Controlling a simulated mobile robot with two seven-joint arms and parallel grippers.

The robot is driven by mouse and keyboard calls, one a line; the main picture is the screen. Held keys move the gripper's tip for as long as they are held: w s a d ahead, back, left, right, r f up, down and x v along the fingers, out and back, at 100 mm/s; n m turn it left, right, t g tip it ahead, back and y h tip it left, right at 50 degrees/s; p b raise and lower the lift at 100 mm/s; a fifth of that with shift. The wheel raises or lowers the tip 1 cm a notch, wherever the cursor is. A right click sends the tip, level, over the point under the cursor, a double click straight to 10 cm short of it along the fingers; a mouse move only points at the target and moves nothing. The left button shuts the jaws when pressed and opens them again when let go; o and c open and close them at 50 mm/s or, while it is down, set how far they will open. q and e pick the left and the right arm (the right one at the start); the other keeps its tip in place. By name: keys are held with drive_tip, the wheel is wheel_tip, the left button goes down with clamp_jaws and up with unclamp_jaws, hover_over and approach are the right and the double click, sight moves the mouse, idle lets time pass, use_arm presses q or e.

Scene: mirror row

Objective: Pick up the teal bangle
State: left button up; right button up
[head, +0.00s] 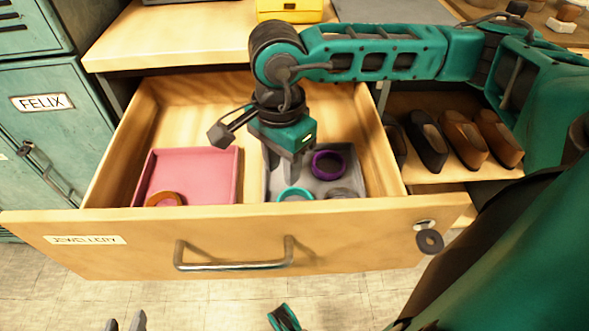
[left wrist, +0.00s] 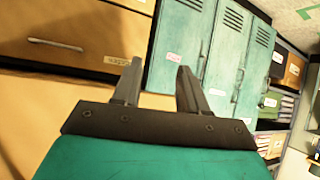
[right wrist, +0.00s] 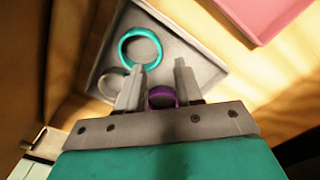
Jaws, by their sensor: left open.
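The teal bangle (head: 295,194) lies in the grey tray (head: 354,178) inside the open drawer, near its front wall. The right wrist view shows the teal bangle (right wrist: 122,50) just beyond the tip of one finger. My right gripper (head: 297,167) hangs over the grey tray, fingers apart and empty. In its wrist view the purple bangle (right wrist: 162,92) shows between the fingers (right wrist: 157,72). My left gripper (head: 125,322) is low at the bottom edge of the head view, outside the drawer. Its fingers (left wrist: 157,80) are apart with nothing between them.
A purple bangle (head: 328,164) and a grey bangle (head: 341,193) share the grey tray. A pink tray (head: 190,172) holds an orange-brown bangle (head: 166,198). The drawer front (head: 130,240) has a handle and a lock. Shoes (head: 463,138) stand on a shelf at right; a locker (head: 55,120) stands left.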

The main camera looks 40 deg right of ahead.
sight(283, 192)
drive_tip(key=shift+a+f+b, duration=0.1)
drive_tip(key=shift+f+b, duration=0.65)
drive_tip(key=shift+f, duration=2.4)
drive_tip(key=shift+c, duration=0.4)
clamp_jaws()
drive_tip(key=shift+r, duration=0.1)
